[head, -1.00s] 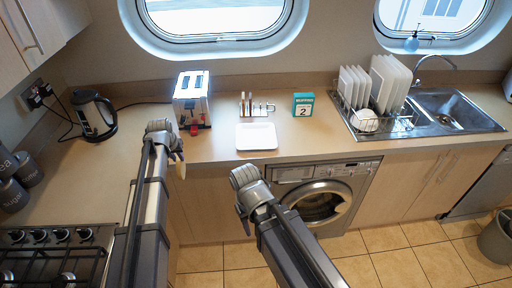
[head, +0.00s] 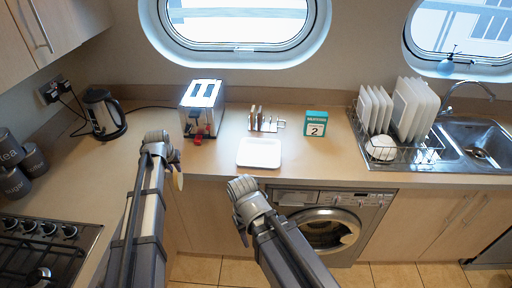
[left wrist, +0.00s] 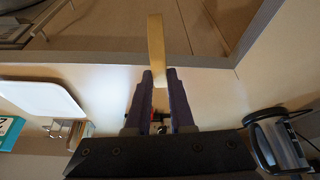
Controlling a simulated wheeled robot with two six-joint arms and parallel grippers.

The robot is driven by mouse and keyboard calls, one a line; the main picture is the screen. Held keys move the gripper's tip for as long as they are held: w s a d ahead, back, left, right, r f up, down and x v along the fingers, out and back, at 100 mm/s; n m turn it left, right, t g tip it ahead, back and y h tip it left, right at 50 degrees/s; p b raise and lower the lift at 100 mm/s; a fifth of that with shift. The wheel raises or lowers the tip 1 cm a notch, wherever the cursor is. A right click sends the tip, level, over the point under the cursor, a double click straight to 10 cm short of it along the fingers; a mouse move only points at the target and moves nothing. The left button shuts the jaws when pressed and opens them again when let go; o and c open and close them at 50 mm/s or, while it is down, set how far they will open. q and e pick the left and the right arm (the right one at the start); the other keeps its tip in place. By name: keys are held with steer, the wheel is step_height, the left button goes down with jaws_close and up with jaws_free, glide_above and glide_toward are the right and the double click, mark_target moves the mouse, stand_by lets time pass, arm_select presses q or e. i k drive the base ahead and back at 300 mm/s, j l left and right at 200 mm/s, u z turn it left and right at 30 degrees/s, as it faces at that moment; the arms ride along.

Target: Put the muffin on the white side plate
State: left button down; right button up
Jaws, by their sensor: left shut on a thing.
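My left gripper (head: 172,168) is shut on a thin, pale tan piece, which I take to be the muffin (head: 179,181). It shows edge-on between the fingertips in the left wrist view (left wrist: 156,50). The white side plate (head: 259,153) is a rounded square lying on the counter, to the right of my left gripper and apart from it; it also shows at the left of the left wrist view (left wrist: 42,98). The plate looks empty. My right gripper (head: 243,205) is near the counter's front edge, below the plate; its fingers are hidden.
A toaster (head: 201,105) stands behind my left gripper, with a small rack (head: 265,122) and a teal calendar box (head: 316,127) to its right. A kettle (head: 104,114) is at left. A dish rack (head: 392,145) and a sink are at right.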

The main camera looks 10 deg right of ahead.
mark_target(258, 155)
steer(key=l+u, duration=0.4)
steer(key=l, duration=0.5)
steer(key=l+u, duration=0.4)
steer(key=l, duration=0.5)
